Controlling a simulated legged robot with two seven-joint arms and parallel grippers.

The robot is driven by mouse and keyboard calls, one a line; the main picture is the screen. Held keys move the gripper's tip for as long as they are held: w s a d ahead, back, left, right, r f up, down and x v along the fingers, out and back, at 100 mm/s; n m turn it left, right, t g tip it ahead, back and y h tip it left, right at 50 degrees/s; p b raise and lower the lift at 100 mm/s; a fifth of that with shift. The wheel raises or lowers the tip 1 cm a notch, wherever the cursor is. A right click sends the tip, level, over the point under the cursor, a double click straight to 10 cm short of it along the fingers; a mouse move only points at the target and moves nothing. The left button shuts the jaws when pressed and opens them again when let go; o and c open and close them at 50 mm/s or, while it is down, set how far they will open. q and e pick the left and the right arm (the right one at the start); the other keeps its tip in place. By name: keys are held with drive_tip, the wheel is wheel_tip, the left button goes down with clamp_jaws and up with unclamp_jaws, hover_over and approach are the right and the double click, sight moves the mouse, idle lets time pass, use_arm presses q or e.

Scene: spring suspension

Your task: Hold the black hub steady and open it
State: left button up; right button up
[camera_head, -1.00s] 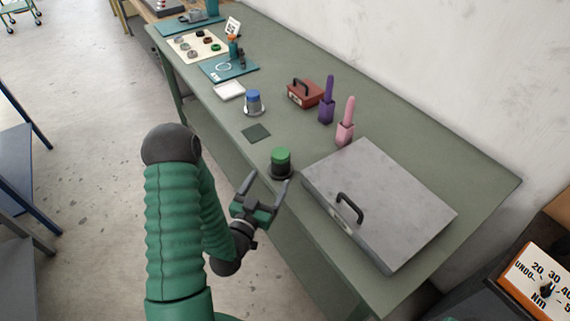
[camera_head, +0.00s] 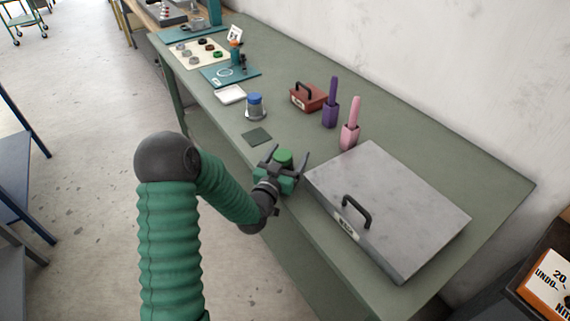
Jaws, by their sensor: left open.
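The black hub with a green cap (camera_head: 284,157) stands upright near the front edge of the green-grey workbench (camera_head: 455,150). My left gripper (camera_head: 287,158) is open, with one finger on either side of the hub. The gripper body hides the hub's lower black part, and I cannot tell whether the fingers touch it. A second hub-like piece with a blue cap (camera_head: 254,100) stands farther back on the bench. My right gripper is not in view.
A large grey case (camera_head: 400,205) lies right of the hub, close to my gripper. A dark green square (camera_head: 257,136) lies left. A red box (camera_head: 308,97), a purple holder (camera_head: 330,110) and a pink holder (camera_head: 349,135) stand behind. A white tray (camera_head: 230,94) lies farther left.

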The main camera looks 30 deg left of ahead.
use_arm(q)
drive_tip(key=shift+s, duration=0.1)
drive_tip(key=c, duration=0.3)
clamp_jaws()
drive_tip(key=shift+r, duration=0.15)
drive_tip(key=shift+r, duration=0.6)
wheel_tip(320, 180, up, 3)
drive_tip(key=shift+a+f+p, duration=0.1)
drive_tip(key=shift+f+p, duration=0.1)
drive_tip(key=shift+p, duration=0.2)
drive_tip(key=s+a+r+p, duration=0.1)
drive_tip(key=s+a+p, duration=0.2)
drive_tip(key=s, duration=1.2)
drive_tip(key=shift+a+p, duration=0.35)
drive_tip(key=shift+a, duration=0.85)
